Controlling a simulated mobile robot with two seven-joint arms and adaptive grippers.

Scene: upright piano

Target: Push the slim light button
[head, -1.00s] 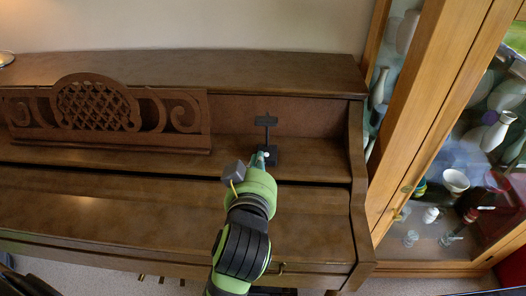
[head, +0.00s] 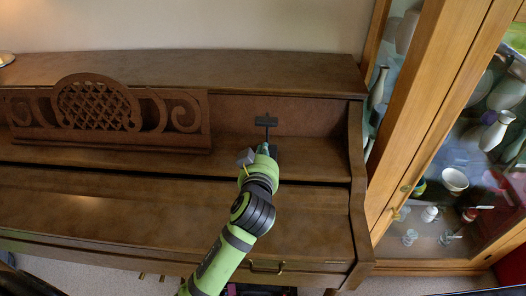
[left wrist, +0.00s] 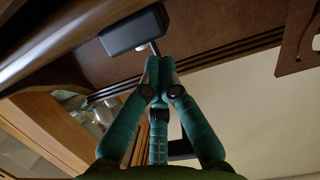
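The slim light is a thin dark lamp with a short crossbar head (head: 266,121). It stands on the piano's ledge in the head view, its base (head: 276,154) mostly hidden behind my left gripper (head: 264,149). In the left wrist view, which looks upside down, the dark base (left wrist: 135,30) is at the top, with a small pale piece (left wrist: 155,48) at its edge. My left gripper's teal fingers (left wrist: 158,64) are together and empty, their tips close to that piece. I cannot tell whether they touch it. My right gripper is not in view.
The upright piano (head: 120,205) fills the middle, with a carved music stand (head: 95,107) left of the lamp. A wooden glass cabinet (head: 412,130) holding vases and glasses stands close on the right. The ledge between stand and lamp is clear.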

